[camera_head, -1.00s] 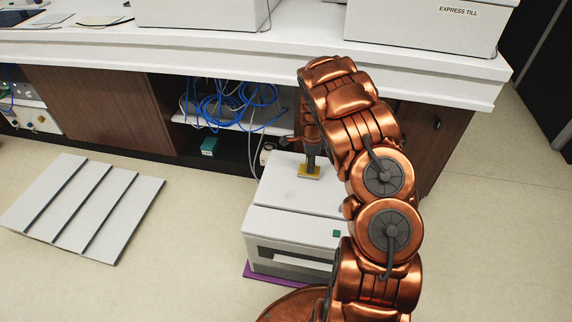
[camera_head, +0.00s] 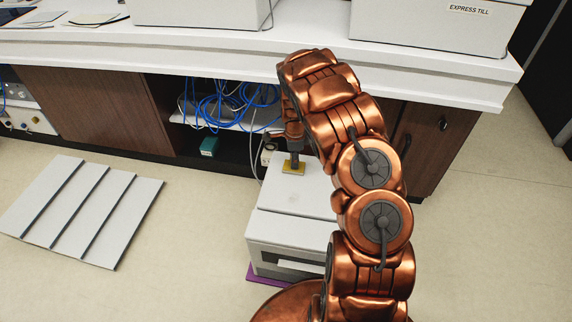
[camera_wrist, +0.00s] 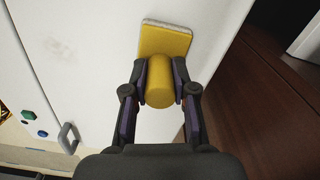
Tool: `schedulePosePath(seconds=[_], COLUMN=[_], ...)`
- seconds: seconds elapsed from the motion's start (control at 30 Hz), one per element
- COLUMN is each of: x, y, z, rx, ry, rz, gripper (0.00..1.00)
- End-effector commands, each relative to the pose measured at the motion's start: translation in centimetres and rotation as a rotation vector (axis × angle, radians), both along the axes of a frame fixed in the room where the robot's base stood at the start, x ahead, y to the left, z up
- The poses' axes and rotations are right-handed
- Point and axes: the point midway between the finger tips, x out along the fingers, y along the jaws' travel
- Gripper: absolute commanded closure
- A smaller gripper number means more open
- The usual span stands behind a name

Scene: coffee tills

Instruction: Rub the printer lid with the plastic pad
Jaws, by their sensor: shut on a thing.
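The printer (camera_head: 272,231) is a white-grey box low on the floor with a flat lid (camera_head: 312,201). The plastic pad (camera_head: 293,168) is a flat yellow block at the lid's far left part. In the wrist view the pad (camera_wrist: 168,40) has a yellow round handle (camera_wrist: 160,88). My gripper (camera_wrist: 160,84) is shut on this handle, with a finger on each side. The pad lies flat against or just above the lid; contact is hard to tell. A faint brownish smudge (camera_wrist: 58,48) marks the lid, left of the pad. My arm hides the printer's right side.
A purple mat (camera_head: 262,281) lies under the printer. The white counter (camera_head: 210,50) overhangs behind, with a dark wooden cabinet (camera_head: 437,150) at right and blue cables (camera_head: 215,105) on an open shelf. A grey slatted panel (camera_head: 80,210) lies on the floor at left.

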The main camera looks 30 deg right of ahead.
Motion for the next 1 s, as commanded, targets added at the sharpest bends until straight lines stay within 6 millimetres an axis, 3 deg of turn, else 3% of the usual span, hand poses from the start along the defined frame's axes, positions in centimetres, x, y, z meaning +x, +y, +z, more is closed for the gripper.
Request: schedulePosePath(seconds=[0.1,0.6,1.0], x=[0.1,0.2,0.1], y=[0.1,0.3,0.4], z=[2.2,6.6,8.1], rx=[-0.001,0.0,0.0], ry=[-0.003,-0.002,0.001], rz=[0.002,0.006,0.008], gripper=[1.0,1.0,1.0])
